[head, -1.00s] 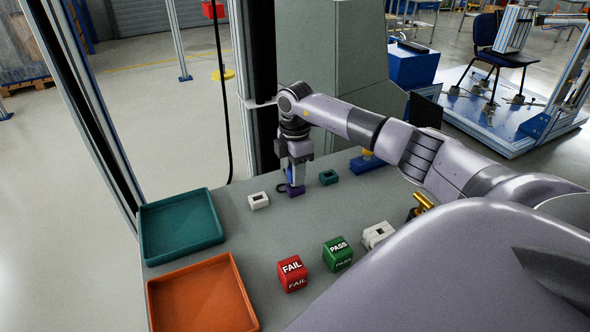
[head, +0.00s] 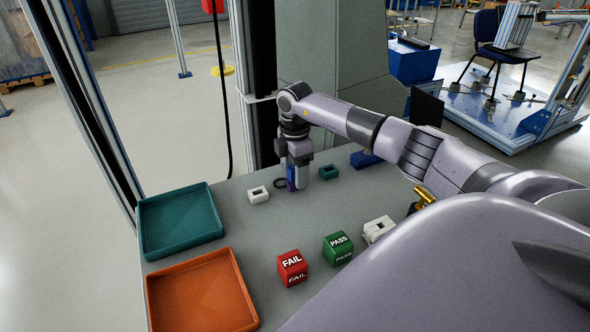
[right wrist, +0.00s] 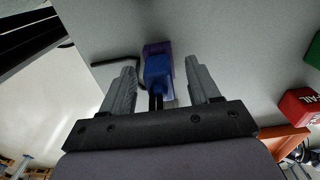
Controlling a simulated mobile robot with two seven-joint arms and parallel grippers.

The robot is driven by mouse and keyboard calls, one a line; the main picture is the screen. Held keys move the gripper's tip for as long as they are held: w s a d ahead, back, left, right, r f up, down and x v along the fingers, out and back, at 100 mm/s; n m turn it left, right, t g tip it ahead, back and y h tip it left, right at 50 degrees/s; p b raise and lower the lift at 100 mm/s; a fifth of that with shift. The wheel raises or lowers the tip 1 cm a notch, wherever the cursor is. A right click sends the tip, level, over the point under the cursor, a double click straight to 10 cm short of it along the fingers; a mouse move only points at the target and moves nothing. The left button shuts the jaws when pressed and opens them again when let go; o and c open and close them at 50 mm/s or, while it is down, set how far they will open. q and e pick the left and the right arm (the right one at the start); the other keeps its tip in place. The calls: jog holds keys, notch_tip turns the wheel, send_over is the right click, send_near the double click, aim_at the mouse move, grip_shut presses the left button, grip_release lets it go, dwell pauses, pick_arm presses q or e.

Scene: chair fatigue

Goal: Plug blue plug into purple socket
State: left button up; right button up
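The blue plug (right wrist: 157,70) stands at the purple socket (right wrist: 158,48) in the right wrist view, overlapping it; how deep it sits cannot be told. In the head view the plug (head: 290,171) shows as a blue strip beside my right gripper (head: 298,180), and the socket is mostly hidden behind the gripper. In the right wrist view my right gripper (right wrist: 160,88) has its two fingers spread on either side of the plug, with a visible gap on each side. My left gripper is not in view.
A white socket (head: 258,194) and a teal socket (head: 328,172) flank the gripper. A blue block (head: 365,160) lies behind. Red FAIL (head: 292,268) and green PASS (head: 338,248) cubes stand in front. Teal (head: 180,252) and orange (head: 152,300) trays are at left.

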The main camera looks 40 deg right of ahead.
notch_tip(320, 180, up, 7)
jog(key=shift+r, duration=0.1)
dwell(0.3)
dwell(0.5)
